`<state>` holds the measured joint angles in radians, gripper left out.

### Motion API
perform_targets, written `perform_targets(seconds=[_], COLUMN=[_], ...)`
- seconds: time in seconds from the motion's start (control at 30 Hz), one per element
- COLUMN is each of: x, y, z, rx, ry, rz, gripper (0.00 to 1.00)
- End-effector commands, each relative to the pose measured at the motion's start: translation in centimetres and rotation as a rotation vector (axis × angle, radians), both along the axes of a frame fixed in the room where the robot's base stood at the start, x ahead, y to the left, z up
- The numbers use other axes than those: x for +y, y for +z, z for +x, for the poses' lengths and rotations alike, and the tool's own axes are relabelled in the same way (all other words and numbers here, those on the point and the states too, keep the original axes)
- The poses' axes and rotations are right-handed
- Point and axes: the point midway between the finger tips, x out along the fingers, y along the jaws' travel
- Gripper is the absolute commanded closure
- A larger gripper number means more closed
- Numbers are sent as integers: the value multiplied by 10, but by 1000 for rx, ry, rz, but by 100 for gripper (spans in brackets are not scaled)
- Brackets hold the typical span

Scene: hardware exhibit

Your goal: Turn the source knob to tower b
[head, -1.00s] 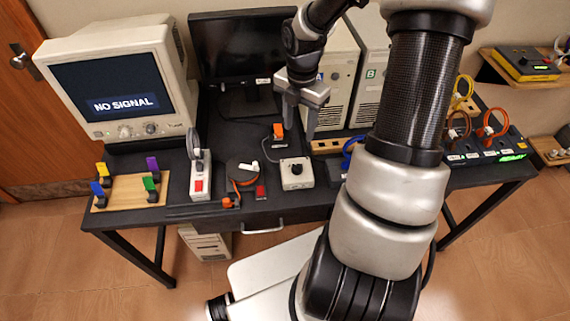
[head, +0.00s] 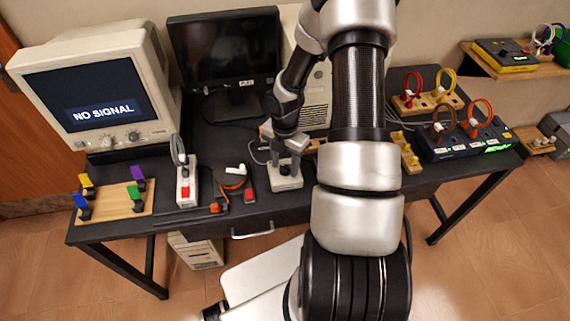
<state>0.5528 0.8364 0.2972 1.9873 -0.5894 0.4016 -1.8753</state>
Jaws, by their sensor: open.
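A small white box (head: 286,184) with a dark round knob (head: 284,170) on its top stands at the front middle of the black desk. I take this to be the source knob, but any markings are too small to read. My gripper (head: 285,162) points down over the box, its fingers open on either side of the knob. I cannot tell whether they touch it. A beige computer tower (head: 318,100) stands behind, partly covered by my arm. The tower marked B is hidden behind my arm. The beige monitor (head: 103,95) reads "NO SIGNAL".
A black screen (head: 226,65) stands behind. Coloured cable loops on a dark unit (head: 465,138) are at right.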

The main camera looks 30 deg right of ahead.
Motion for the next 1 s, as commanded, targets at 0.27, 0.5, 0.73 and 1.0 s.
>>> perform_targets(seconds=[0.27, 0.5, 0.73, 1.0], x=[0, 0, 0, 0], y=[-1, -1, -1, -2], z=[0, 0, 0, 0], rx=[0, 0, 0, 0], ry=[0, 0, -15, -132], rz=[0, 0, 0, 0], gripper=[54, 95, 95, 95])
